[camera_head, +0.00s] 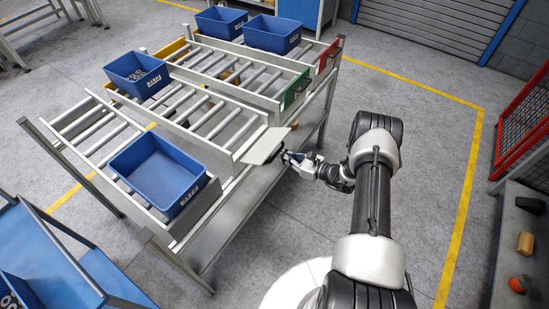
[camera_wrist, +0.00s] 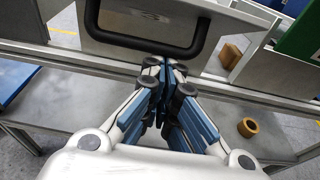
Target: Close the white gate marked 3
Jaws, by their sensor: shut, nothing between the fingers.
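The white gate (camera_head: 265,146) is at the front end of a roller lane on the rack. In the head view it leans outward from the lane, tilted rather than upright. In the wrist view the pale gate panel (camera_wrist: 120,47) fills the upper part, with its black bar handle (camera_wrist: 146,49). I cannot read a number on it. My gripper (camera_head: 286,156) is just in front of the gate. In the wrist view its fingertips (camera_wrist: 165,66) are together and empty, close to the lower right of the handle; I cannot tell whether they touch it.
A green gate (camera_head: 296,90) and a red gate (camera_head: 329,57) stand upright on lanes farther back. A blue bin (camera_head: 160,175) sits in the nearest lane, and another blue bin (camera_head: 138,75) holds grey parts. A blue cart (camera_head: 50,262) is at lower left. Open floor lies right of the rack.

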